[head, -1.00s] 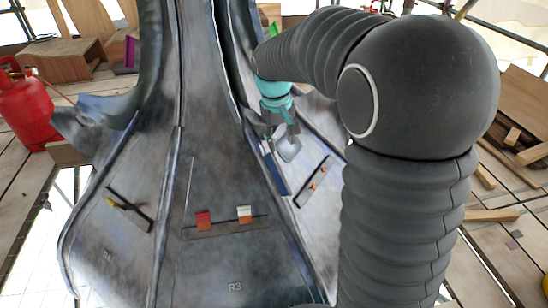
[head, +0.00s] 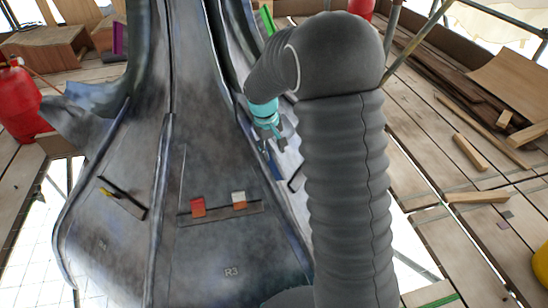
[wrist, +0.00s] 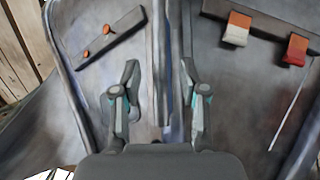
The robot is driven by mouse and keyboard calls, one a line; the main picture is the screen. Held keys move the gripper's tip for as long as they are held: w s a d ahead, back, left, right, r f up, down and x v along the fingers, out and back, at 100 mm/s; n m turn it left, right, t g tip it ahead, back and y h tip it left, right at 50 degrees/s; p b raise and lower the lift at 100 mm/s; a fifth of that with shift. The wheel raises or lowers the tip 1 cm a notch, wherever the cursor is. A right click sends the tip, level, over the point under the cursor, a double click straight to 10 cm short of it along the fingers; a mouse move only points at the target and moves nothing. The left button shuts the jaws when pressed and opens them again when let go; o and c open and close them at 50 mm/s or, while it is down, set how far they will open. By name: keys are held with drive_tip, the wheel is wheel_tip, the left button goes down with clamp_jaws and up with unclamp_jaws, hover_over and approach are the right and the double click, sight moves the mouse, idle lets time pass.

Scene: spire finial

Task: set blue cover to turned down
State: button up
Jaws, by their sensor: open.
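My gripper (head: 281,141) is open and empty beside the seam right of the R3 panel. In the wrist view its two fingers (wrist: 158,75) stand apart on either side of a raised seam. The blue cover looks to be the narrow blue strip (head: 267,155) on that seam in the head view, partly hidden by my gripper and arm. In the wrist view only a thin bluish strip (wrist: 168,100) shows along the seam, between the fingers. I cannot tell how the cover is turned, or whether a finger touches it.
Red (head: 198,206) and white (head: 239,199) tabs sit on a dark bar on the R3 panel. A bar with orange knobs (wrist: 86,55) lies left of the fingers in the wrist view. A red gas cylinder (head: 16,103) stands at left; loose timber (head: 470,152) lies at right.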

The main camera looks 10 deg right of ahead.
sight(273, 154)
drive_tip(key=shift+d+f, duration=0.15)
drive_tip(key=shift+f, duration=0.75)
drive_tip(key=shift+d+f, duration=0.15)
drive_tip(key=shift+f, duration=0.75)
clamp_jaws()
drive_tip(key=shift+a, duration=0.1)
